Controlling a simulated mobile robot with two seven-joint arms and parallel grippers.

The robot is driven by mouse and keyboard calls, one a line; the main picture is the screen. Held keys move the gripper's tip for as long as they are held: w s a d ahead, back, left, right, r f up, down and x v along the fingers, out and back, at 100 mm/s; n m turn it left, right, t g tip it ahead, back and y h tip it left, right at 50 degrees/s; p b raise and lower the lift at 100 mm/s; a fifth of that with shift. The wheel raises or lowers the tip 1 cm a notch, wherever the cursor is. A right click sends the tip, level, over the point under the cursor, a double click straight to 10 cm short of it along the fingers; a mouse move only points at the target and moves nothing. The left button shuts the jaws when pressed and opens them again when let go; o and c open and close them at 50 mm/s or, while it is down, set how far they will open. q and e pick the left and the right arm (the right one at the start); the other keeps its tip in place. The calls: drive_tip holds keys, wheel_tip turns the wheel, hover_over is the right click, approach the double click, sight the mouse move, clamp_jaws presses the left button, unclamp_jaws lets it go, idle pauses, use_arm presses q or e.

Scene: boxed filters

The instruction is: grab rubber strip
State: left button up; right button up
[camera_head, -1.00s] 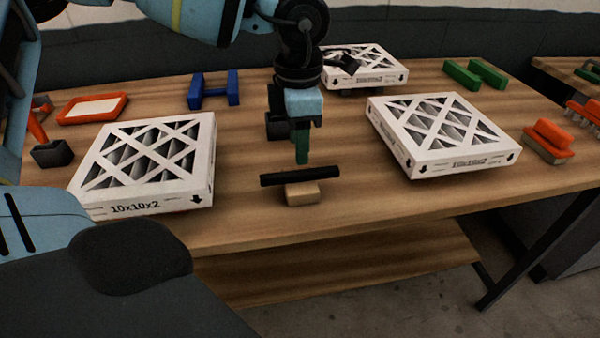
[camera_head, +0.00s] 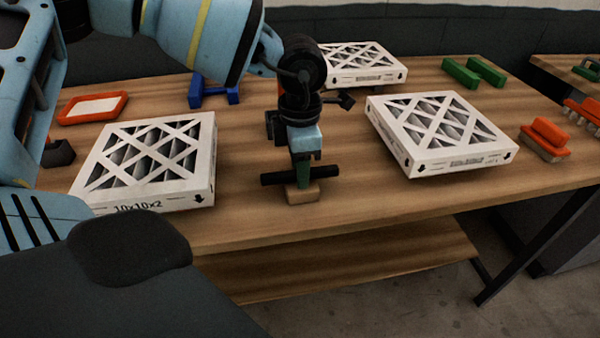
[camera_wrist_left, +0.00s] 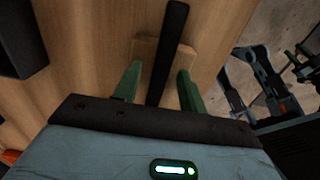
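The rubber strip (camera_head: 326,173) is a thin black bar lying across a small wooden block (camera_head: 303,193) near the table's front edge. My left gripper (camera_head: 303,178) points down over the middle of the strip. In the left wrist view the strip (camera_wrist_left: 168,50) runs between the two green fingers of the gripper (camera_wrist_left: 157,86), with a gap on each side. The fingers are open, and the wooden block (camera_wrist_left: 146,48) shows beneath the strip. My right gripper does not show in the head view.
White boxed filters stand to the left (camera_head: 150,165), to the right (camera_head: 440,132) and behind (camera_head: 362,65). Blue (camera_head: 213,93) and green (camera_head: 474,73) holders, an orange tray (camera_head: 93,107) and an orange brush (camera_head: 546,138) lie around. The table front beside the block is clear.

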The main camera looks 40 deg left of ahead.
use_arm(q)
clamp_jaws()
drive_tip(key=shift+r, duration=0.2)
wheel_tip(320, 180, up, 28)
drive_tip(key=shift+f, duration=0.15)
